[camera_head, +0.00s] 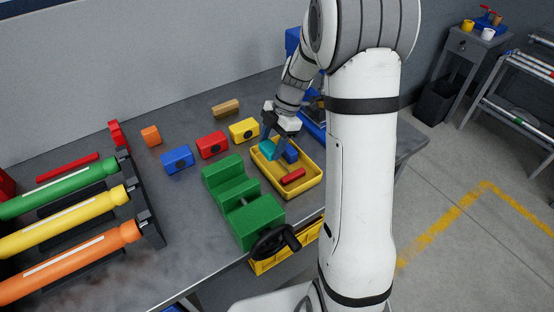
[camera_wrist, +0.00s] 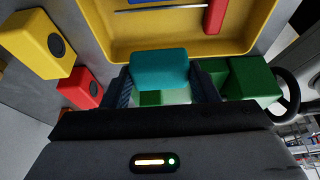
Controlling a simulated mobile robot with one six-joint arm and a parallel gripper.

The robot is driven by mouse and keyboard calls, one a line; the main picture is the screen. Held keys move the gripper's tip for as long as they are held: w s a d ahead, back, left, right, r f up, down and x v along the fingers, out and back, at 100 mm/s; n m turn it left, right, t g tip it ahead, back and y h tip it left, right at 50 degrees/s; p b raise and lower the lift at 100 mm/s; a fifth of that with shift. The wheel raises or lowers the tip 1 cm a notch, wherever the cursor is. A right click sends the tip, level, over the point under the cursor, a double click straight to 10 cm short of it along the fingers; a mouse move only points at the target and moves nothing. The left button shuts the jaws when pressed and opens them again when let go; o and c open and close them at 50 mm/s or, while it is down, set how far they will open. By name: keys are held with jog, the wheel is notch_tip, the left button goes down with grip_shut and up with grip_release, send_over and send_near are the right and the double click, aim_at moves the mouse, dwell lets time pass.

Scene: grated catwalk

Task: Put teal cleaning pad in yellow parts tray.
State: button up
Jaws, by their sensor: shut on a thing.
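The teal cleaning pad (camera_wrist: 160,68) is between the two fingers of my gripper (camera_wrist: 163,84), which is shut on it. In the head view the pad (camera_head: 267,147) shows at the back left part of the yellow parts tray (camera_head: 268,180), below my gripper (camera_head: 275,139). In the wrist view the pad overlaps the wall of the yellow tray (camera_wrist: 190,49). I cannot tell whether the pad touches the tray. A red piece (camera_head: 293,176) and a blue piece (camera_head: 291,154) are in the tray.
A green vise (camera_head: 242,205) with a dark handwheel stands just left of the tray. Yellow (camera_head: 243,130), red (camera_head: 212,145) and blue (camera_head: 177,160) blocks stand behind it. Green, yellow and orange tubes lie on a rack at the left. Bare bench shows between.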

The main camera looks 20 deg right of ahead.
aim_at(272, 166)
jog(key=shift+f+p, duration=0.35)
jog(key=shift+f, duration=2.65)
jog(key=shift+f, duration=0.15)
jog(key=o, duration=1)
